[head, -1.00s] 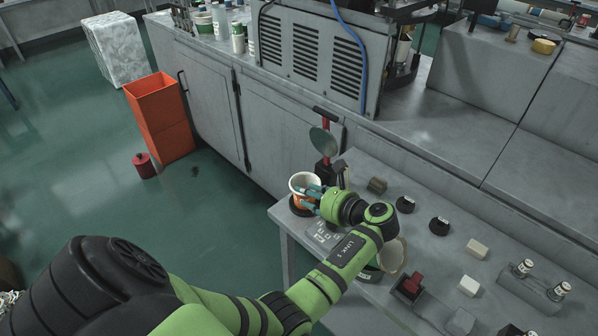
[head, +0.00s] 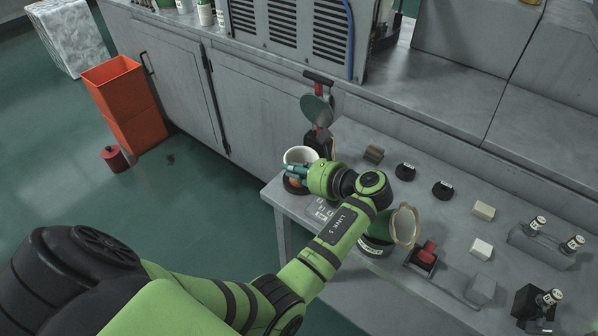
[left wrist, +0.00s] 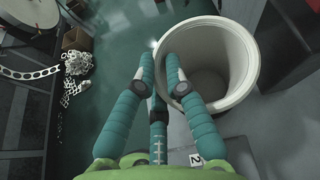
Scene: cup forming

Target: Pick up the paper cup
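Whether the fingers touch or grip the cup cannot be told. My right gripper is not in view.
A red-handled device with a round metal disc (head: 317,108) stands just behind the cup. A green container (head: 375,245) sits under my left forearm. Small blocks, black knobs and a red switch (head: 427,253) fill the bench to the right. An orange bin (head: 125,103) stands on the floor.

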